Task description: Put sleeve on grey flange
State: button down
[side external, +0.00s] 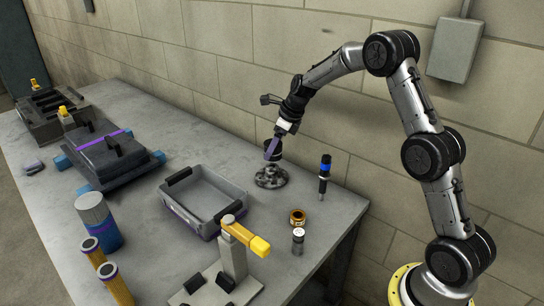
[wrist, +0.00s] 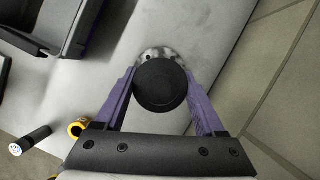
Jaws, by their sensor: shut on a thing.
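A black round sleeve (side external: 273,157) is held between the purple fingers of my gripper (side external: 273,148), and the fingers are shut on it. The grey mottled flange (side external: 271,179) stands on the bench directly below the sleeve. I cannot tell whether the sleeve's lower edge touches the flange or hangs just above it. In the wrist view the sleeve (wrist: 160,86) shows as a dark disc between the two fingertips (wrist: 160,74). It hides most of the flange (wrist: 153,53), whose rim shows past the sleeve's far edge.
A grey open bin (side external: 204,192) stands left of the flange. A blue-banded black tool (side external: 325,170) stands upright to the right. An orange ring (side external: 297,217) and a small cylinder (side external: 298,240) are in front. A yellow-handled fixture (side external: 235,255) is nearer the camera. The wall runs behind the bench.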

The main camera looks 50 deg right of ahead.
jog(key=shift+w+f, duration=0.15)
jog(key=shift+w, duration=0.05)
jog(key=shift+w+f, duration=0.1)
jog(key=shift+f, duration=1.5)
jog(key=shift+f, duration=0.2)
grip_release()
